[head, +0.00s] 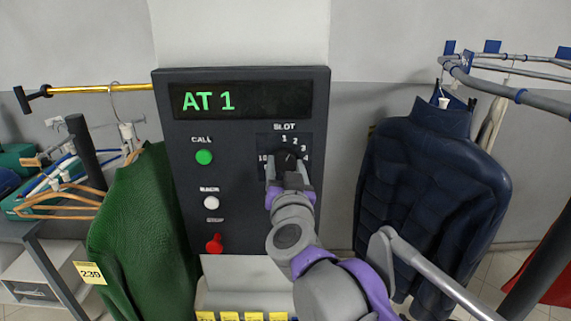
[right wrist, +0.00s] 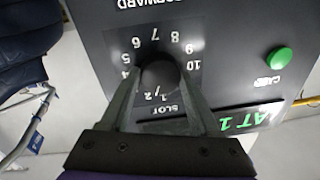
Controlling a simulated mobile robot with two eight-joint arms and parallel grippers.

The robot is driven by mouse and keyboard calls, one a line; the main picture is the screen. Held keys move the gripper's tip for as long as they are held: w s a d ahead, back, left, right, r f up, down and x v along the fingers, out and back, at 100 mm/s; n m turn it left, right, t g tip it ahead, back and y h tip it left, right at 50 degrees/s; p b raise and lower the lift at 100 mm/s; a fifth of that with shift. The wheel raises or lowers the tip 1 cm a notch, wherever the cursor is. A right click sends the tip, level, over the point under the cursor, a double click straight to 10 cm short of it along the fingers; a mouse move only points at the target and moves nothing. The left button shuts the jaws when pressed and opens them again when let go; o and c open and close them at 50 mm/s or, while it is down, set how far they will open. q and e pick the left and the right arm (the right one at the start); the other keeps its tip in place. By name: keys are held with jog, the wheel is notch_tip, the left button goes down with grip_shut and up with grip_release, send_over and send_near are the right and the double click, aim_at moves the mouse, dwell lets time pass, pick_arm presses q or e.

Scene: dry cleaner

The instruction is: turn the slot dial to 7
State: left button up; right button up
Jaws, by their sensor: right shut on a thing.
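The slot dial (head: 288,155) is a dark round knob at the upper right of a dark control panel (head: 243,240). White numbers ring it. The dial also shows in the right wrist view (right wrist: 160,76), with 6, 7 and 8 at the top of its ring. My right gripper (head: 288,168) is shut on the dial, one finger on each side, as the right wrist view (right wrist: 160,92) shows. I cannot tell which number the dial points to. The display (head: 240,101) reads AT 1 in green. My left gripper is not in view.
A green button (head: 204,157), a white button (head: 211,202) and a red control (head: 214,244) sit left of the dial. A green garment (head: 135,230) hangs close at the left. A navy padded jacket (head: 425,190) hangs on a rail at the right.

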jog(key=m+p, duration=0.1)
jog(key=m, duration=0.6)
jog(key=shift+m+h, duration=0.3)
jog(key=m+p, duration=0.1)
jog(key=m, duration=0.4)
jog(key=shift+a+p, duration=0.1)
jog(key=shift+p, duration=0.2)
jog(key=m+h, duration=0.1)
jog(key=m, duration=0.2)
jog(key=shift+m+p, duration=0.4)
jog(key=m, duration=0.4)
jog(key=shift+p, duration=0.4)
jog(key=m+p, duration=0.1)
jog(key=m, duration=0.3)
jog(key=shift+a+m+h, duration=0.1)
jog(key=shift+m+h, duration=0.2)
jog(key=shift+m, duration=0.1)
jog(key=m+p, duration=0.1)
jog(key=m, duration=0.2)
jog(key=shift+m, duration=0.3)
pick_arm(q)
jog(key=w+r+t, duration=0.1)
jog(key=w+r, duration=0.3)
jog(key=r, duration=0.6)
jog(key=shift+p, duration=0.45)
pick_arm(e)
jog(key=shift+m, duration=1.9)
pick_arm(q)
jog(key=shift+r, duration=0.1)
